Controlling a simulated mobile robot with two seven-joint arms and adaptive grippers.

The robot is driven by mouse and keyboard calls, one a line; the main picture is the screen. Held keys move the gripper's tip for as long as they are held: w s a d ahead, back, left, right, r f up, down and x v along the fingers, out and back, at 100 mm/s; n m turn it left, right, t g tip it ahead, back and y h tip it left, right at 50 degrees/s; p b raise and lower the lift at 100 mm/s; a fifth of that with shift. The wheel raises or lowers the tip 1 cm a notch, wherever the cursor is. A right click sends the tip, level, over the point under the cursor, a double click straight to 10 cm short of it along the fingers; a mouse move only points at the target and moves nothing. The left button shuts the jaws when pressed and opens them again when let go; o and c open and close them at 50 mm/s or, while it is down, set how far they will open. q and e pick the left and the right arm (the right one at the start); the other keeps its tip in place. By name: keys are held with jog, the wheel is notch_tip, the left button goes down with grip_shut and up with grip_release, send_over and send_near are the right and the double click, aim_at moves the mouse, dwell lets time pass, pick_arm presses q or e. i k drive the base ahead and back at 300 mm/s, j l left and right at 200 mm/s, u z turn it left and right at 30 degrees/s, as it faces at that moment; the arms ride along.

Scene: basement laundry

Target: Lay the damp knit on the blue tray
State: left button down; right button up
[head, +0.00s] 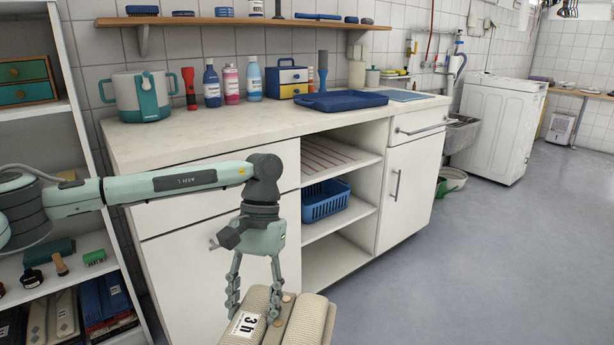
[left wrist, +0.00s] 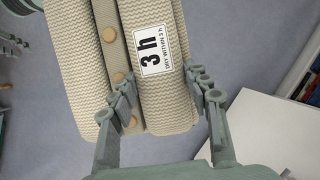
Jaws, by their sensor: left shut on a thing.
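The damp knit (head: 309,318) is a folded beige ribbed cardigan with round wooden buttons and a white "3 h" label. It is at the bottom of the head view, in front of the counter, and fills much of the left wrist view (left wrist: 88,75). My left gripper (head: 254,307) is shut on it, with fingers on both sides of the labelled fold (left wrist: 163,98). The blue tray (head: 342,101) lies on the counter top, up and to the right of the gripper, and looks empty. My right gripper is not in view.
The white counter (head: 190,140) holds a teal and white pot (head: 142,95), a red torch, bottles and a blue-yellow box (head: 287,79) left of the tray. A pale blue mat (head: 404,95) lies right of it. A blue basket (head: 325,201) sits in the open shelves below.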

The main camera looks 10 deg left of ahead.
aim_at(336, 102)
jog(key=i+l+z, duration=0.1)
jog(key=i+l, duration=0.2)
jog(key=i, duration=0.15)
jog(key=i+l+z, duration=0.1)
jog(key=i+l, duration=0.15)
jog(key=i, duration=0.25)
